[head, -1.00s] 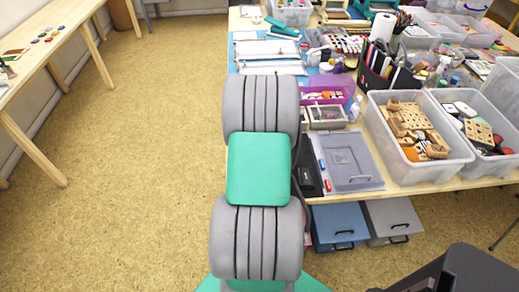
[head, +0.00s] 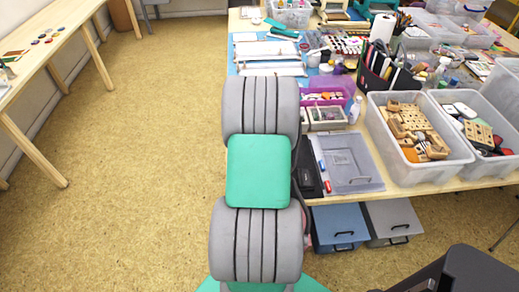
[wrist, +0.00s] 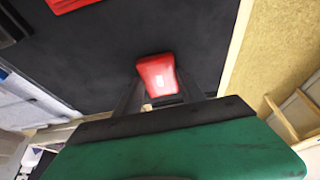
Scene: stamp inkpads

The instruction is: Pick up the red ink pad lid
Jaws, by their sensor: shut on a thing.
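The red ink pad lid (wrist: 158,73), with a small white mark on it, sits between the two dark fingers of my gripper (wrist: 160,88) in the wrist view. The gripper is shut on it, over a flat black surface (wrist: 110,60). I cannot tell whether the lid touches that surface. Another red piece (wrist: 72,4) is cut off at the top left edge of the wrist view; I cannot tell whether it is the pad. In the head view my arm hides the gripper and the lid.
In the head view a black case (head: 309,178) lies at the table's left edge, next to a grey lidded box (head: 352,165). A clear bin of wooden stamps (head: 400,168) stands right of them. A purple tray (head: 345,88) lies farther back. Floor at left is open.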

